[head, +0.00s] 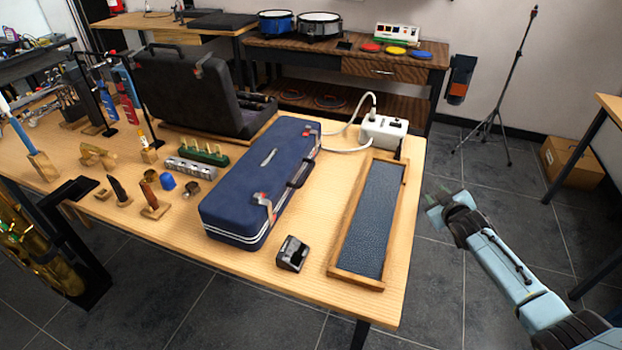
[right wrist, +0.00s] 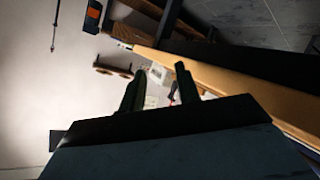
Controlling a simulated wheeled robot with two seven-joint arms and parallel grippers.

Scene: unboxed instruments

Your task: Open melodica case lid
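The melodica case (head: 262,178) is a long blue case lying shut on the wooden table. Its lid is down, with a black handle (head: 301,169) and latches with red parts on the side facing right; one latch (head: 264,203) shows near the front end. My right gripper (head: 437,205) is right of the table, beyond its edge and apart from the case. In the right wrist view its two fingers (right wrist: 155,88) stand apart with nothing between them. The case cannot be made out in that view. My left gripper is not in view.
A wooden tray with a dark lining (head: 371,220) lies between the case and the table's right edge. A small black device (head: 292,253) sits in front of the case. An open black case (head: 200,95) stands behind it. A white box with cables (head: 384,131) is at the back right corner.

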